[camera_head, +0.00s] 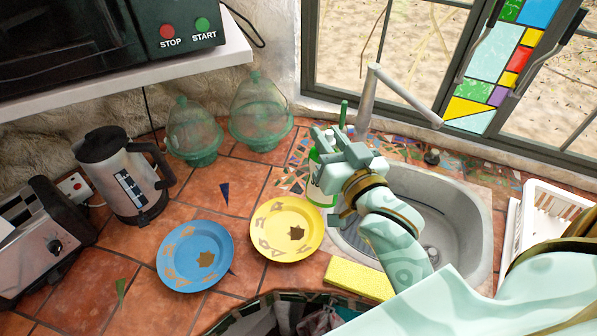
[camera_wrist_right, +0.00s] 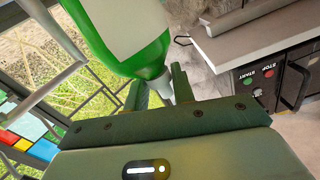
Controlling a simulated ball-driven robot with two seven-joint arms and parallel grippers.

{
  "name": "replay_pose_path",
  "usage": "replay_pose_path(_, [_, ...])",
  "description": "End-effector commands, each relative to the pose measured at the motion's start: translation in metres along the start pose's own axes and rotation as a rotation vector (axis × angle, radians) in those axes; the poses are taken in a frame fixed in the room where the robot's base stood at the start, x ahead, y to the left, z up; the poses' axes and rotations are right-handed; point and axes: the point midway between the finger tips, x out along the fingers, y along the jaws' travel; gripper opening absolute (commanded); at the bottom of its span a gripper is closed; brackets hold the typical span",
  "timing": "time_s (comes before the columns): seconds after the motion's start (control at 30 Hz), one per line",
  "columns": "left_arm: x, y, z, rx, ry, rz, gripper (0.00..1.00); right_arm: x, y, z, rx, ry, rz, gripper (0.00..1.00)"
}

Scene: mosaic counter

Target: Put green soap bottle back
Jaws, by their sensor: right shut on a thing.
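The green soap bottle (camera_head: 315,192) has a white label and stands roughly upright at the left rim of the sink in the head view, partly hidden by my right gripper (camera_head: 332,150). The gripper is shut on the bottle's upper part. I cannot tell whether the bottle's base touches the counter. In the right wrist view the bottle (camera_wrist_right: 150,62) appears large and tilted in the picture, its narrow grey neck between the fingers (camera_wrist_right: 166,90). My left gripper is in neither view.
The grey sink (camera_head: 463,235) and faucet (camera_head: 366,100) are close to my right arm. A yellow sponge (camera_head: 357,279), yellow plate (camera_head: 283,222) and blue plate (camera_head: 195,270) lie nearby. Glass jars (camera_head: 260,115), a kettle (camera_head: 120,180) and a toaster (camera_head: 38,245) stand left. A white rack (camera_head: 517,240) is right.

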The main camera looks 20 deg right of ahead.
Motion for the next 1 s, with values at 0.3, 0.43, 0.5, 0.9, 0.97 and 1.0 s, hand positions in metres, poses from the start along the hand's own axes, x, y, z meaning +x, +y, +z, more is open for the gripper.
replay_pose_path(0.3, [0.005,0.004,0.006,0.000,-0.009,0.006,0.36,0.047,0.008,0.017,-0.014,0.008,-0.003,0.00])
replay_pose_path(0.43, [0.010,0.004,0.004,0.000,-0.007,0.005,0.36,0.072,0.013,0.028,-0.015,0.007,-0.003,0.00])
replay_pose_path(0.5, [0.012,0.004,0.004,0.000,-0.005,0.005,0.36,0.086,0.016,0.034,-0.015,0.008,-0.003,0.00])
replay_pose_path(0.9, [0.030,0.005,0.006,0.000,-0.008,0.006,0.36,0.130,0.032,0.083,-0.014,0.006,-0.002,0.00])
replay_pose_path(0.97, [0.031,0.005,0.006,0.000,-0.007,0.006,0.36,0.132,0.032,0.085,-0.013,0.006,-0.002,0.00])
replay_pose_path(1.0, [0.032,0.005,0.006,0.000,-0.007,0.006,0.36,0.134,0.033,0.087,-0.013,0.007,-0.002,0.00])
